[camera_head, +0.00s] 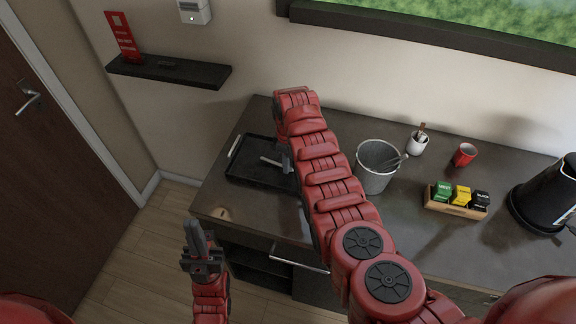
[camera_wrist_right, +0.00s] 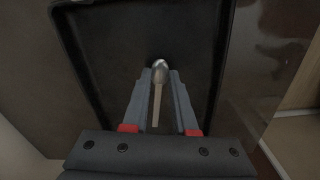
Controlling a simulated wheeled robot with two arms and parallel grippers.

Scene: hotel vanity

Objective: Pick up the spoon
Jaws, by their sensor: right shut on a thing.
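The spoon (camera_wrist_right: 159,72) is metal, with its rounded bowl at the fingertips and its thin handle running back between the fingers in the right wrist view. My right gripper (camera_wrist_right: 161,82) is shut on it, over the black tray (camera_wrist_right: 92,50). In the head view my right gripper (camera_head: 274,163) is at the tray (camera_head: 238,148), partly hidden by my arm; I cannot make out the spoon there. Whether the spoon touches the tray is unclear. My left gripper (camera_head: 196,232) is away from the tray, in front of the counter; its finger gap is unclear.
On the dark counter (camera_head: 420,250) stand a grey bucket (camera_head: 372,180) with a utensil, a white cup (camera_head: 418,145), a red cup (camera_head: 464,154), a wooden box (camera_head: 452,208) of packets and a black kettle (camera_head: 545,195). A small shelf (camera_head: 170,70) is on the wall.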

